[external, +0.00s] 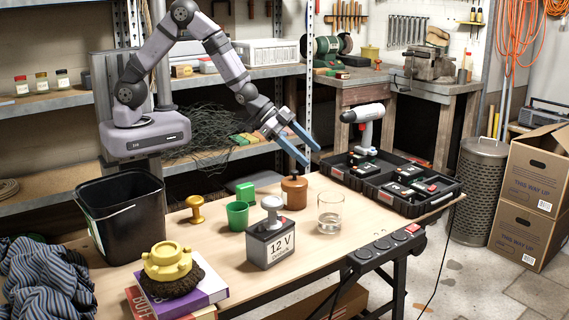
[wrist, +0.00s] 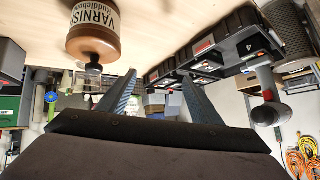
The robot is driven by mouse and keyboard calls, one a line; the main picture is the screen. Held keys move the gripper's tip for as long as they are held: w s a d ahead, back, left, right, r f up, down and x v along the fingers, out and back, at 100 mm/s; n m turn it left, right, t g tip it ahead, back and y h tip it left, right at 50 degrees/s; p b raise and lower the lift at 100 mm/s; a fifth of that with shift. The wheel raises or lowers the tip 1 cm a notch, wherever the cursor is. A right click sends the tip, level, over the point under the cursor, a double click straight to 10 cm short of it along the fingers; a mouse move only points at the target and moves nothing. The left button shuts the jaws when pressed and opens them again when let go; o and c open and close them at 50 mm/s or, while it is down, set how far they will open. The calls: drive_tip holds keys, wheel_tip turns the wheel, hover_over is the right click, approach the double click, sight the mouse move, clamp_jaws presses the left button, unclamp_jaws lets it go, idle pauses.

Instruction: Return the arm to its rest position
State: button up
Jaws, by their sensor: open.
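My gripper (external: 303,148) is open and empty, with two blue fingers. It hangs above the workbench (external: 330,257) in the external view, over the brown varnish bottle and to the left of the black tool case. In the wrist view the gripper (wrist: 158,82) shows its two fingers spread apart with nothing between them. The varnish bottle (external: 294,190) stands on the bench just below the fingers; it also shows in the wrist view (wrist: 93,35), apart from them. My arm reaches from its base at the left, up and then down to the right.
On the bench are a black bucket (external: 122,214), a green cup (external: 237,216), a 12 V battery (external: 270,244), a glass (external: 330,213), a yellow-topped brush (external: 168,266) on books, and a black tool case (external: 390,181) holding batteries with a drill (external: 367,122). The front bench edge has a power strip (external: 380,246).

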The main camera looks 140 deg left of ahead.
drive_tip(key=s+d+f+m+g+h+b, duration=0.1)
drive_tip(key=s+d+f+g+h+b, duration=0.3)
drive_tip(key=d, duration=1)
drive_tip(key=s+d+f+m+g+b, duration=0.15)
drive_tip(key=s+d, duration=0.35)
drive_tip(key=d, duration=0.9)
drive_tip(key=s+d+f+m+g+h+b, duration=0.1)
drive_tip(key=s+d+g+h+b, duration=0.25)
drive_tip(key=d, duration=1.05)
wheel_tip(320, 180, up, 16)
drive_tip(key=s+m+t+y+p, duration=0.1)
drive_tip(key=p, duration=1.5)
drive_tip(key=shift+s, duration=0.15)
